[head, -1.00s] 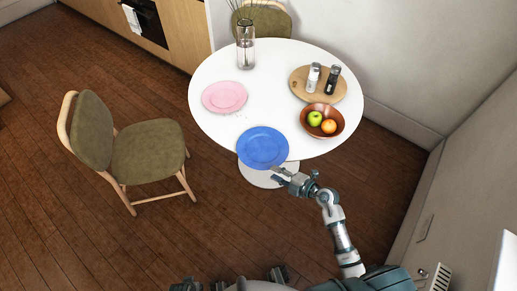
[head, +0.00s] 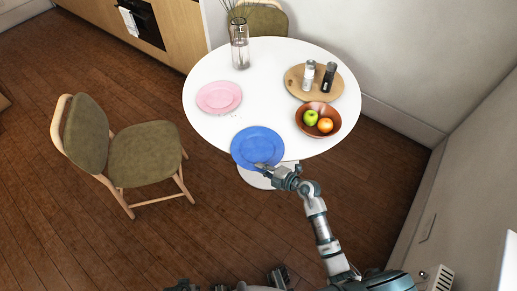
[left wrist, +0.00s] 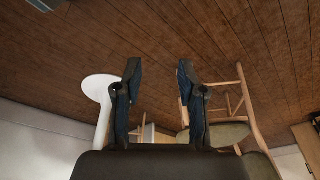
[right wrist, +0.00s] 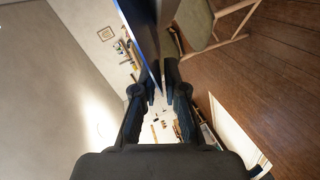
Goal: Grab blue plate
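The blue plate (head: 257,144) lies flat at the near edge of the round white table (head: 212,128). My right gripper (head: 262,166) is at the plate's near rim, its fingertips overlapping the rim. In the right wrist view the plate (right wrist: 142,30) shows edge-on between the fingers of that gripper (right wrist: 160,88), which are drawn close together on its rim. Fingertip contact is partly hidden. My left gripper (left wrist: 158,78) is open and empty, above the floor and away from the table.
A pink plate (head: 219,97) is at the table's left. A wooden bowl (head: 333,128) with fruit and a round board (head: 297,78) with two shakers are at the right. A glass vase (head: 240,53) stands at the back. A green chair (head: 146,158) stands left of the table.

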